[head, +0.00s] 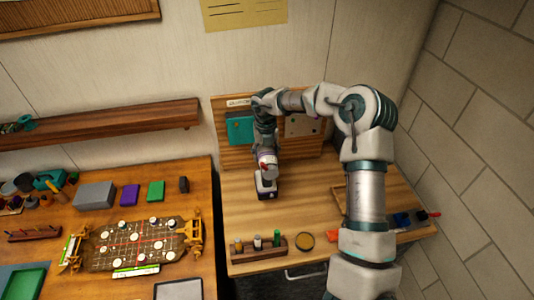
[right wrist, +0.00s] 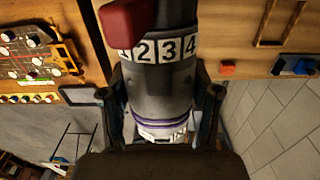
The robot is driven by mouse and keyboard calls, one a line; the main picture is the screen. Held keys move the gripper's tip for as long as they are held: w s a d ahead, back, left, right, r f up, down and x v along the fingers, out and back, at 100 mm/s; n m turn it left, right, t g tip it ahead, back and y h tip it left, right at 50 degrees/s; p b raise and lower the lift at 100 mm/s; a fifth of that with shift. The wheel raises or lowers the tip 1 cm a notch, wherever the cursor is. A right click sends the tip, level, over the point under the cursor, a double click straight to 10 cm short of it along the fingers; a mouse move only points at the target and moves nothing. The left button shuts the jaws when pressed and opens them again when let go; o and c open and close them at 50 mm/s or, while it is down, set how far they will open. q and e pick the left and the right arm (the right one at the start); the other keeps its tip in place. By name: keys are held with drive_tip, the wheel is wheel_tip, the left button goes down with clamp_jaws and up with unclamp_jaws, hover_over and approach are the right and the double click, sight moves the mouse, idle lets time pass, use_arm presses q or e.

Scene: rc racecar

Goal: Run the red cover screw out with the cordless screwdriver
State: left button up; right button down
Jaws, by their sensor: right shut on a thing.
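My right gripper (right wrist: 160,110) is shut on the cordless screwdriver (right wrist: 160,85), whose dark grey body lies between the two fingers. In the right wrist view its white number ring and a red part at the top edge show. In the head view the screwdriver (head: 267,178) hangs below my wrist, over the right workbench and in front of the upright slatted board. A teal cover (head: 238,129) is mounted on that board, partly hidden by my right arm. I cannot make out the red cover screw or the driver's tip. My left gripper is not in view.
A small wooden rack (head: 258,249) with several bottles stands at the right bench's front edge, beside a round yellow-rimmed dish (head: 305,240). Red, blue and black items (head: 402,219) lie at the right. The left table (head: 130,205) holds a board and coloured boxes.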

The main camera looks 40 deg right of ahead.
drive_tip(key=shift+w+a+r, duration=0.1)
drive_tip(key=shift+a+r, duration=0.1)
drive_tip(key=shift+a, duration=0.3)
drive_tip(key=shift+w+a+r, duration=0.1)
drive_tip(key=shift+a+r, duration=0.1)
drive_tip(key=shift+a, duration=0.25)
drive_tip(key=shift+s+a+r, duration=0.1)
drive_tip(key=shift+a+r, duration=0.1)
drive_tip(key=shift+a, duration=0.05)
drive_tip(key=shift+d+f, duration=0.1)
drive_tip(key=shift+d, duration=0.5)
drive_tip(key=shift+a+b, duration=0.35)
drive_tip(key=shift+a, duration=0.2)
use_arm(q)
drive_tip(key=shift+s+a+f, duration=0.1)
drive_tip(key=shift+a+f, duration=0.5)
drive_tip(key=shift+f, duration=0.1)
